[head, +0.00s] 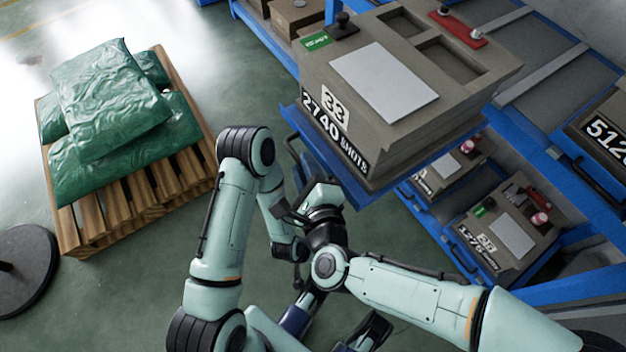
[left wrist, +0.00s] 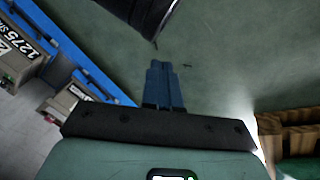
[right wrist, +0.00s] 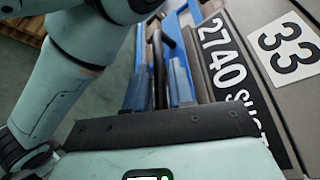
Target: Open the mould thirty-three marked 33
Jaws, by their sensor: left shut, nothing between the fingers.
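The mould marked 33 (head: 400,110) is a large grey-brown block with a "2740 SHOTS" label. It sits on a blue shelf drawer (head: 388,185). My left gripper (left wrist: 163,85) is shut and empty over the floor, away from the mould.
Smaller moulds, one marked 1275 (head: 500,235), stand on the lower blue rack level. Another mould marked 512 (head: 605,125) is at the right. A wooden pallet (head: 70,230) with green sacks (head: 110,95) stands left.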

